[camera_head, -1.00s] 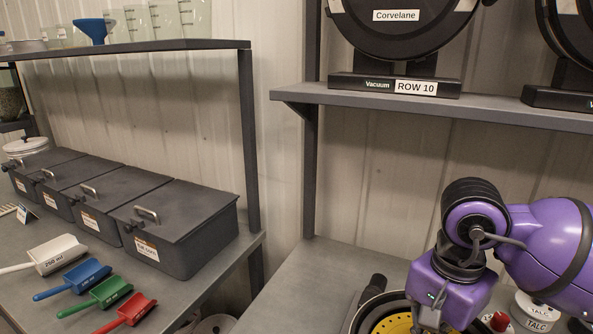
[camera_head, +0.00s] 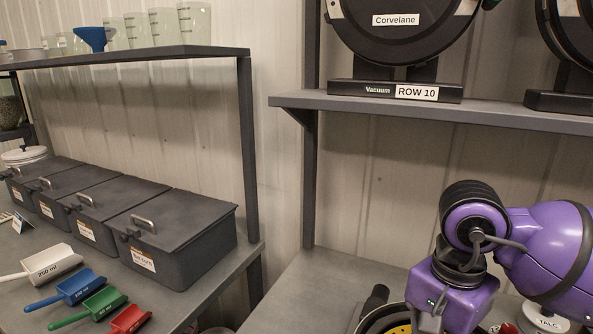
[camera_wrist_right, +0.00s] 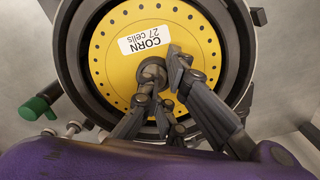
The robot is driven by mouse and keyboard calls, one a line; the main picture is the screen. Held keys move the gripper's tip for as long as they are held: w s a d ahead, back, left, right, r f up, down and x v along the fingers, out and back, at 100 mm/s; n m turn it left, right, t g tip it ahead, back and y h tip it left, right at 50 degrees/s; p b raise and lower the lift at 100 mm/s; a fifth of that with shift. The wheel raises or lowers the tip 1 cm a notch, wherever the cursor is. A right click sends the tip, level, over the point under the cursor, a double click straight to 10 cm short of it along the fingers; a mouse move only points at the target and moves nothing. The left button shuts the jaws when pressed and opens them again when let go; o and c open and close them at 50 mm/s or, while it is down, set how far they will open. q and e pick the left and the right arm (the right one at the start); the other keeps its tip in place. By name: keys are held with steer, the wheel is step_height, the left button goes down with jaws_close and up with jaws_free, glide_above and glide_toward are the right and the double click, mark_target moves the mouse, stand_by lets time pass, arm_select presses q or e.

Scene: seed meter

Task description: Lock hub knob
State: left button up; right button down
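The yellow seed disc (camera_wrist_right: 110,55) with a "CORN 27 cells" label sits inside a dark round housing (camera_wrist_right: 72,70) in the right wrist view. A grey round hub knob (camera_wrist_right: 152,68) is at its middle. My right gripper (camera_wrist_right: 164,82) reaches over the disc, its two fingers apart at the tips and close to the knob. The fingers hide part of the hub, and I cannot tell whether they press on the knob. In the head view only the housing's upper edge (camera_head: 385,318) shows, beside my purple right arm. My left gripper is not in view.
A shelf (camera_head: 440,112) above holds a black round meter (camera_head: 400,45) marked Corvelane. A white talc container (camera_head: 540,318) stands right of my arm. A green-ended handle (camera_wrist_right: 38,107) sticks out from the housing. Lidded bins (camera_head: 180,235) and scoops (camera_head: 130,320) are at left.

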steer(key=shift+w+r, duration=0.2)
